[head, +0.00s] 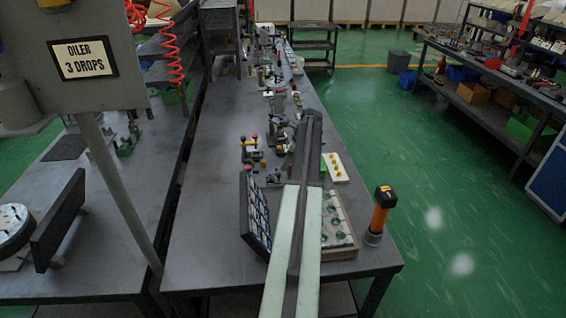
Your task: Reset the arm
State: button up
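My arm (297,240), pale with a dark middle, reaches from the bottom edge of the head view forward over the grey workbench (215,205). Its dark far part ends around the middle of the bench. I cannot make out gripper fingers there, nor whether they hold anything. Small valve-like blocks with red, yellow and black knobs (252,149) stand just left of the arm. A white block with yellow dots (335,168) lies right of it. A tray with round wells (340,234) sits right of the arm and is partly hidden by it.
A tilted panel with blue-and-white cells (256,217) stands close left of the arm. An orange and black handheld tool (380,213) stands upright at the bench's right edge. An oiler sign (84,59) on a post rises at left. Green floor (430,200) is open at right.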

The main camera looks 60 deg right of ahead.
jog(key=shift+v, duration=0.95)
